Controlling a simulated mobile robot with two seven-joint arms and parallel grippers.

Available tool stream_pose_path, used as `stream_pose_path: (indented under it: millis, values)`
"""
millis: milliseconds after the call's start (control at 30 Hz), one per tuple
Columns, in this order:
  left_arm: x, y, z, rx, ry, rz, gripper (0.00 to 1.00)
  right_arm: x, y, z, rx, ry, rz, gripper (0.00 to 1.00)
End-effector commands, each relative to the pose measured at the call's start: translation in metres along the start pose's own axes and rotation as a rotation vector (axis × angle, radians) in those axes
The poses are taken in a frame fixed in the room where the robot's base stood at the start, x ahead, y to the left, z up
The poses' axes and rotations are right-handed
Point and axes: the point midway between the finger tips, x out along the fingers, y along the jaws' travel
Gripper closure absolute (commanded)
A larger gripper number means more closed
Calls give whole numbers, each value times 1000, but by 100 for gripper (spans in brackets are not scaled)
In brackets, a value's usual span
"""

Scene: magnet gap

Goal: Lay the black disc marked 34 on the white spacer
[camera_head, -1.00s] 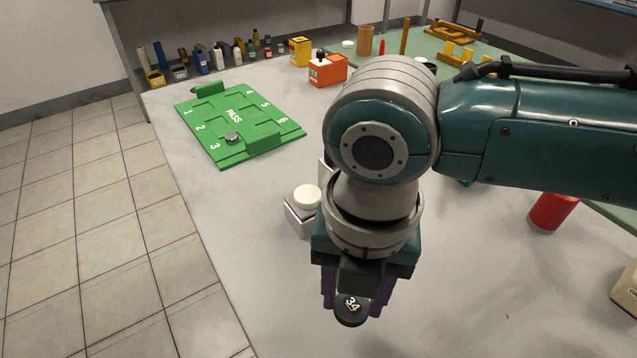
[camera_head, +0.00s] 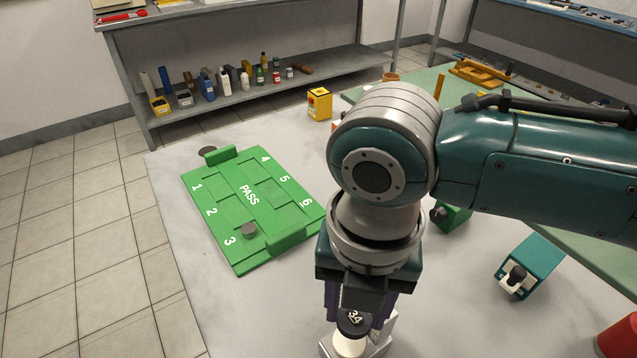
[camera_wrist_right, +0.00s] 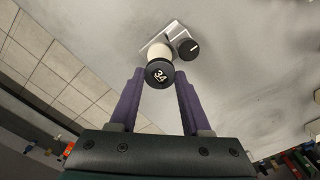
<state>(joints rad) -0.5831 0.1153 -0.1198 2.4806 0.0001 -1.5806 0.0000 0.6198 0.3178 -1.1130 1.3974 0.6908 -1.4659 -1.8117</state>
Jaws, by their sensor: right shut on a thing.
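My right gripper (camera_head: 357,312) is shut on the black disc marked 34 (camera_head: 354,322), whose number faces up. The wrist view also shows the disc (camera_wrist_right: 159,75) between the purple fingers. The white spacer (camera_head: 348,347) is a round pale piece just below the disc, on a light block (camera_head: 378,343). In the wrist view the spacer (camera_wrist_right: 159,53) is partly hidden behind the disc. I cannot tell whether disc and spacer touch. My left gripper is not in view.
A dark round knob with a white line (camera_wrist_right: 188,48) sits beside the spacer. A green PASS board (camera_head: 250,200) with a grey disc (camera_head: 249,230) lies to the left. A teal box (camera_head: 530,264) and a red cylinder (camera_head: 620,340) stand to the right.

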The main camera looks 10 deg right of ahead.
Motion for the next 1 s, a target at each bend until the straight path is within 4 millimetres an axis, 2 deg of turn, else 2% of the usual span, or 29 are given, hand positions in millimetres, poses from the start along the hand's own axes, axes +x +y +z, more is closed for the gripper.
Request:
stream_pose_path:
  millis: [133, 700, 1000]
  values:
    - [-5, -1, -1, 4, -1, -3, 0, -2, 0, 0, 0, 0, -1, 100]
    - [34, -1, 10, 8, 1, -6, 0, 47, 0, 0, 0, 0, 0, 100]
    - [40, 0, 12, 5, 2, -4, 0, 56, 0, 0, 0, 0, 1, 100]
